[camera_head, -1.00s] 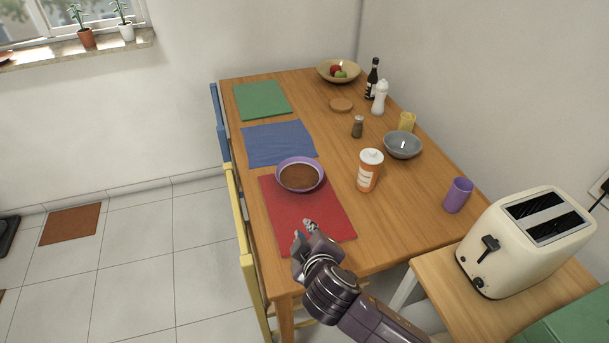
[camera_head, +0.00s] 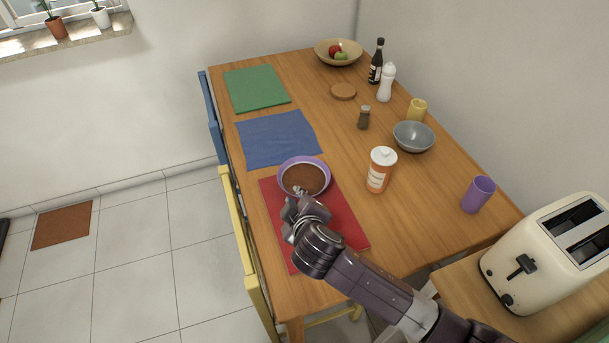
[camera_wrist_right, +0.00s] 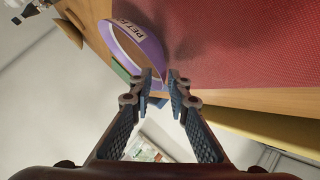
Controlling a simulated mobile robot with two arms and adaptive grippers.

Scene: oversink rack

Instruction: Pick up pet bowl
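The pet bowl (camera_head: 285,172) is purple with brown contents. It sits upright at the far end of the red placemat (camera_head: 341,218). In the right wrist view the bowl (camera_wrist_right: 140,46) shows its purple side with a "PET" label, just beyond the fingertips. My right gripper (camera_head: 301,193) is at the bowl's near rim in the head view and covers part of it. In the wrist view the right gripper (camera_wrist_right: 161,78) has a narrow gap between its fingers, with nothing clearly held. I cannot tell whether a finger touches the rim. My left gripper is not in view.
An orange-and-white canister (camera_head: 381,170) and a grey bowl (camera_head: 413,137) stand right of the pet bowl. A purple cup (camera_head: 477,194) and a toaster (camera_head: 553,250) are farther right. A yellow chair (camera_head: 237,230) stands at the table's left edge. The blue cloth (camera_head: 278,138) behind the bowl is bare.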

